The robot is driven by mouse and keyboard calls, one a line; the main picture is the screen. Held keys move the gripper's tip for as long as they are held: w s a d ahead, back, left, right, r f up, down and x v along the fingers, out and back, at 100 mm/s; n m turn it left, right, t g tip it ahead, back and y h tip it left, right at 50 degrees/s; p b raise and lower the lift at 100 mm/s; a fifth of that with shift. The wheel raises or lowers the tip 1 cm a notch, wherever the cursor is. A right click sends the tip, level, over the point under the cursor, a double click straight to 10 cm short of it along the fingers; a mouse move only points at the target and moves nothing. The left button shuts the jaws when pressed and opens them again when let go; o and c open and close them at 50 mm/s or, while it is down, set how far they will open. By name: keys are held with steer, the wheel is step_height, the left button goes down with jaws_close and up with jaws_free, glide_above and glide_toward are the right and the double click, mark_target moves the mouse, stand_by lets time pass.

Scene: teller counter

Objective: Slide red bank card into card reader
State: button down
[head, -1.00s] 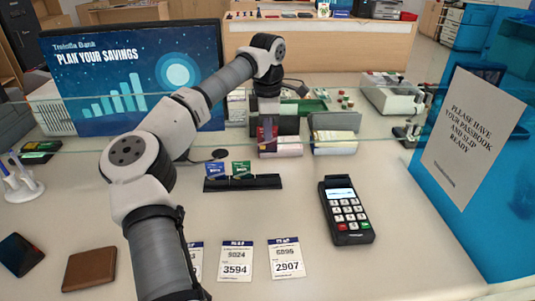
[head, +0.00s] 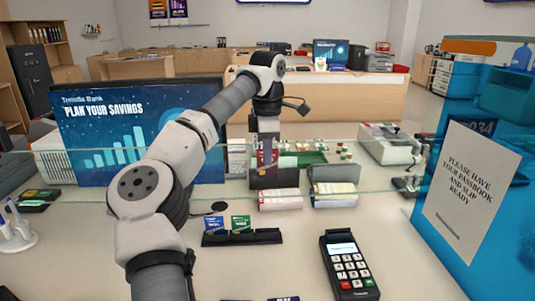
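The card reader (head: 349,265) is a black terminal with a lit screen and a keypad, lying on the counter at right of centre. A black card holder (head: 243,238) stands left of it, with a blue card (head: 215,225) and a green card (head: 240,223) upright in it; its right part shows no card. My gripper (head: 265,172) points down above and beyond the holder, well apart from the reader. A small reddish patch (head: 266,152) shows at its fingers; it may be the red bank card, but it is too small to be sure. The finger opening is not readable.
A clear glass screen (head: 90,200) crosses the counter. A savings display (head: 140,130) stands left, and a blue panel with a notice (head: 472,185) stands right. The counter between holder and reader is clear.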

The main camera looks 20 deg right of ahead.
steer(key=shift+r+p, duration=2.2)
steer(key=shift+p, duration=0.6)
steer(key=shift+f, duration=0.1)
